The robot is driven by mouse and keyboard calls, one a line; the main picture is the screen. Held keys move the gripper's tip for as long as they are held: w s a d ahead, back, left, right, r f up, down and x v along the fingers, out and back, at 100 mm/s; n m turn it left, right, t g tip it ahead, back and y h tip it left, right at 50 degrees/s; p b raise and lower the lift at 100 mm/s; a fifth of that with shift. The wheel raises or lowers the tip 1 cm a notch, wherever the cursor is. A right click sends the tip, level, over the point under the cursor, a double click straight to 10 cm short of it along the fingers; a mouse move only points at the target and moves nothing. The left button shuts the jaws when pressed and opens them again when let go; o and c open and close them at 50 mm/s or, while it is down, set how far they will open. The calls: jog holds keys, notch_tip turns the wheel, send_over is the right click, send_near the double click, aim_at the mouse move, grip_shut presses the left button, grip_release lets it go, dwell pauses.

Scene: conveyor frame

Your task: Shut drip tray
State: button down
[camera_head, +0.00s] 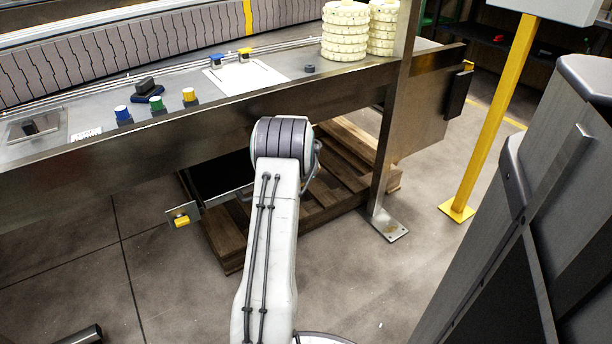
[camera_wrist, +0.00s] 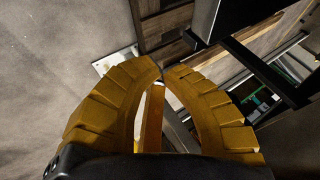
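The drip tray appears to be the dark tray (camera_head: 222,176) under the conveyor frame in the head view, sticking out to the left of my arm. A thin metal edge and a small plate with a yellow grip (camera_head: 181,221) are at its near left corner. My arm hides its right part. My gripper is hidden behind my arm in the head view. In the wrist view, my gripper (camera_wrist: 161,70) has its two yellow fingers curved together, tips meeting, with no object held at the tips. Dark edges at upper right there may belong to the tray; I cannot tell.
A wooden pallet (camera_head: 325,192) lies under the conveyor frame (camera_head: 235,114). A metal leg (camera_head: 387,170) and a yellow post (camera_head: 492,125) stand to the right. Buttons and stacked cream rings (camera_head: 345,32) are on top. A grey cabinet fills the right. The left floor is mostly clear.

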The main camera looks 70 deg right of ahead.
jog(key=p+v, duration=0.2)
jog(key=v, duration=0.5)
jog(key=shift+a+r, duration=0.2)
jog(key=shift+r, duration=0.1)
